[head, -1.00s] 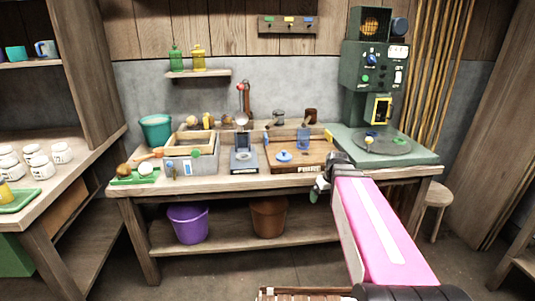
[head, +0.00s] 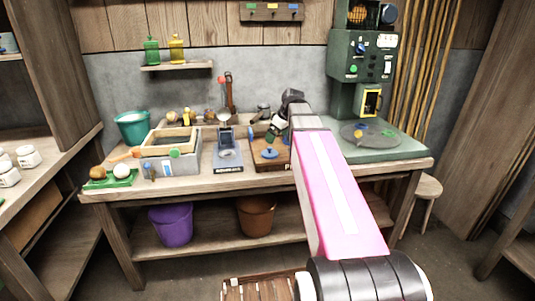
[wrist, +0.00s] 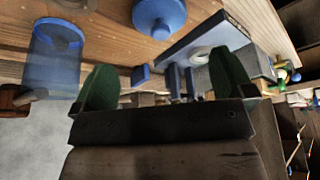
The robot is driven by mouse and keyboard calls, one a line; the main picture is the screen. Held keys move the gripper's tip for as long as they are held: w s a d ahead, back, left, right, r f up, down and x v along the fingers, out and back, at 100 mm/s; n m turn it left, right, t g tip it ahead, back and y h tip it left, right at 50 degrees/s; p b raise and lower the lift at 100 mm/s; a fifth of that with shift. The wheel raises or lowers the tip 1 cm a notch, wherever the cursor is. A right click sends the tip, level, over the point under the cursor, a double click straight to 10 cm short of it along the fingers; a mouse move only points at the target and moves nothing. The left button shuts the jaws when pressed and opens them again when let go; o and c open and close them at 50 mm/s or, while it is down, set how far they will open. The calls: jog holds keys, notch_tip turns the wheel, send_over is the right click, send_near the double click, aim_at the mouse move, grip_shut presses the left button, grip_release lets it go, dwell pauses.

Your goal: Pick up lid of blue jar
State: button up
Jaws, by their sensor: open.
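A round blue lid with a knob (head: 270,153) lies on the wooden tray (head: 262,165) on the bench; it also shows at the top of the wrist view (wrist: 158,14). A see-through blue jar (wrist: 54,62) stands at the left of the wrist view. In the head view my arm covers the place of the jar. My gripper (head: 273,131) is above the bench, close behind the lid in the picture. Its two green fingers (wrist: 165,85) are apart with nothing held between them. The lid is clear of both fingers.
A blue-grey scale (head: 228,153) stands just left of the tray. A sand-box-like wooden frame (head: 175,145), a teal bucket (head: 132,127) and a green tray (head: 110,180) are further left. A green machine (head: 362,75) with a round plate stands right. Bench clutter lines the wall.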

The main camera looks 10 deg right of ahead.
aim_at(271, 148)
jog(key=x, duration=0.9)
jog(key=shift+c, duration=0.3)
jog(key=shift+r, duration=0.1)
jog(key=c, duration=0.7)
